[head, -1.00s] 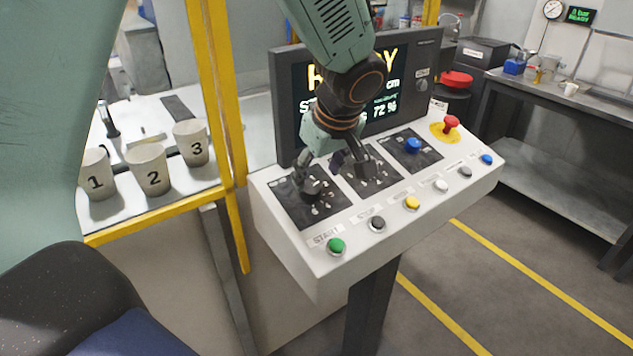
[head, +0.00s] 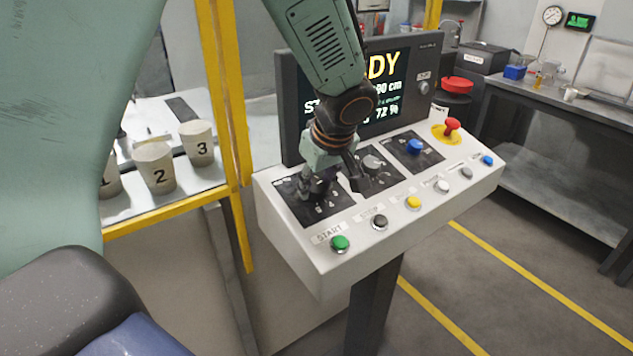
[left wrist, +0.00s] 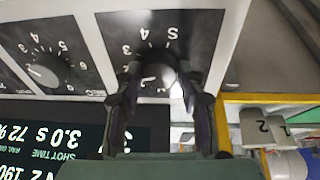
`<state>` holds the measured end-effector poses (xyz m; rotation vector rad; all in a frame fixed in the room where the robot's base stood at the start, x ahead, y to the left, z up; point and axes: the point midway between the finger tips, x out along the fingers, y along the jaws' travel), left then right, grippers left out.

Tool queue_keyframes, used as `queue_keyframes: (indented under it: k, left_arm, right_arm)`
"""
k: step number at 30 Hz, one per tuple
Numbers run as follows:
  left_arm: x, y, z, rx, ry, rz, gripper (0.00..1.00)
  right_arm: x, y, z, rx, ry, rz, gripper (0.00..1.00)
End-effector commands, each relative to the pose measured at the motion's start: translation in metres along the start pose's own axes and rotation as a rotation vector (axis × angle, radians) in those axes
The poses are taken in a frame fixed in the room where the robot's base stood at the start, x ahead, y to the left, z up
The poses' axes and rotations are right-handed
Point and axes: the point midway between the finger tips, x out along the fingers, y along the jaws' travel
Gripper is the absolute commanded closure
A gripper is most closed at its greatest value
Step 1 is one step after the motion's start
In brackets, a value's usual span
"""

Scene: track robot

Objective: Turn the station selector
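The station selector is a dark round knob on the leftmost black plate of the sloped white console. In the left wrist view the knob (left wrist: 154,74) lies between my fingertips, with digits around it and a pale pointer mark. In the head view the knob (head: 320,187) is partly hidden by my left gripper (head: 328,184). My left gripper also shows in the left wrist view (left wrist: 158,80). Its fingers are spread, one on each side of the knob. I cannot tell whether they touch it. My right gripper is not in view.
A grey knob (head: 372,162) and a blue knob (head: 414,146) sit to the right on the console (head: 300,257). A red emergency button (head: 451,126) and a row of buttons, including a green one (head: 340,243), are nearby. A screen (head: 395,85) stands behind.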

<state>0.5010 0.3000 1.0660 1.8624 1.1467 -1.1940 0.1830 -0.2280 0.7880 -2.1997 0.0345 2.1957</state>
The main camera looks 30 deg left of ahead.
Motion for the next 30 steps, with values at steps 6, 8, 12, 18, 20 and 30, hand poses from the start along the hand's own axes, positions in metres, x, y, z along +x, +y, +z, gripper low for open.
queue_keyframes:
  k: [6,8,12,18,20,30]
  left_arm:
    - [0.0015,-0.0023,0.0012,0.001,-0.002,-0.007,0.87]
    - [0.0016,-0.0022,0.0013,0.001,-0.002,-0.007,0.92]
    - [0.0017,-0.0026,0.0014,0.004,-0.003,-0.008,0.94]
    - [0.0018,-0.003,0.0013,0.048,-0.006,-0.002,0.94]
    - [0.0018,-0.003,0.0011,0.075,-0.007,0.002,0.94]
    - [0.0014,-0.0041,0.0002,0.343,-0.024,0.038,0.94]
  right_arm:
    - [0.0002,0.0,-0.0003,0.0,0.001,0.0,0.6]
    - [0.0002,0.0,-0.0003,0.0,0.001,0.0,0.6]
    - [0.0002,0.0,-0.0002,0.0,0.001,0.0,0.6]
    - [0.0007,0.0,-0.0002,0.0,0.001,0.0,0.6]
    - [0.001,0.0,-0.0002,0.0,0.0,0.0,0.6]
    - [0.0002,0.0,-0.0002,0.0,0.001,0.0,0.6]
